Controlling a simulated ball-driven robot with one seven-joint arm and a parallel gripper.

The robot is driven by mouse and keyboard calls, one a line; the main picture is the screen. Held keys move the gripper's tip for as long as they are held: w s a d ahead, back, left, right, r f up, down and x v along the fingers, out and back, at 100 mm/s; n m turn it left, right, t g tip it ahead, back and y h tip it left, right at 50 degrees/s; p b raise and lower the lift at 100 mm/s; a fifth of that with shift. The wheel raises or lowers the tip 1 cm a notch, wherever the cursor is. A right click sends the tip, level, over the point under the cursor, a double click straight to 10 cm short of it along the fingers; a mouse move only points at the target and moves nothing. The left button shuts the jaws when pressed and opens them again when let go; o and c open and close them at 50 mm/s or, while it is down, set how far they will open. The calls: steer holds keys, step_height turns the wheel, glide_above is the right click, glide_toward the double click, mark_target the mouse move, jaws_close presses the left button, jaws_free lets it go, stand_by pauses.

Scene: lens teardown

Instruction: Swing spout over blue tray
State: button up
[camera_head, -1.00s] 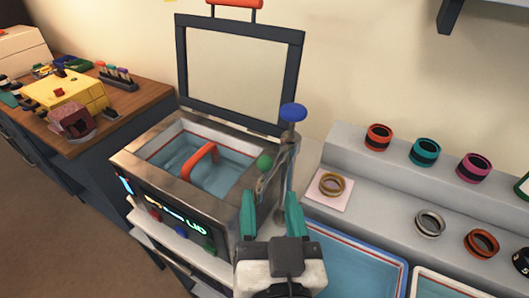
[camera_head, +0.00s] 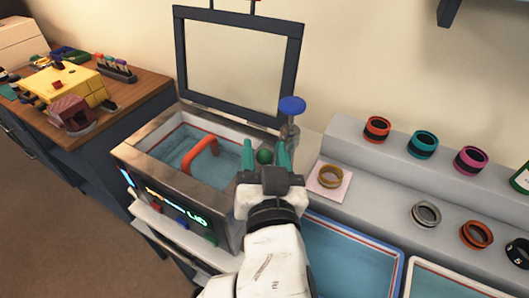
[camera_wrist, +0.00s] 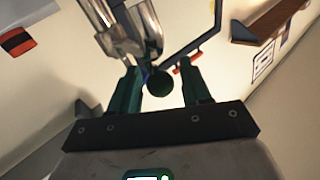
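The spout is a metal faucet (camera_head: 289,133) with a blue knob (camera_head: 292,106) on top, at the right rear corner of the open-lidded bath (camera_head: 150,168). A green ball (camera_head: 264,157) sits at the end of the spout; it also shows in the wrist view (camera_wrist: 158,83). My gripper (camera_head: 264,155) is open, with one teal finger on each side of the green ball. Contact between fingers and ball cannot be told. The blue tray (camera_head: 398,272) lies at the lower right of the bath, its left part hidden behind my arm.
The raised lid frame (camera_head: 176,60) stands behind the bath. A red-orange handle (camera_head: 200,157) arches over the water. A stepped grey shelf (camera_head: 375,190) with several lens rings is at right. A pale tray (camera_head: 430,290) adjoins the blue tray.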

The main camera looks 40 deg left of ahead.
jaws_close()
steer(key=shift+d, duration=0.1)
stand_by(0.5)
steer(key=w+d+n+g+y+b, duration=0.4)
steer(key=w+d+n+g+b, duration=0.3)
steer(key=g, duration=1)
steer(key=shift+d+n+b, duration=0.2)
steer(key=shift+n+b, duration=1.7)
steer(key=shift+n, duration=0.6)
steer(key=shift+w, duration=0.1)
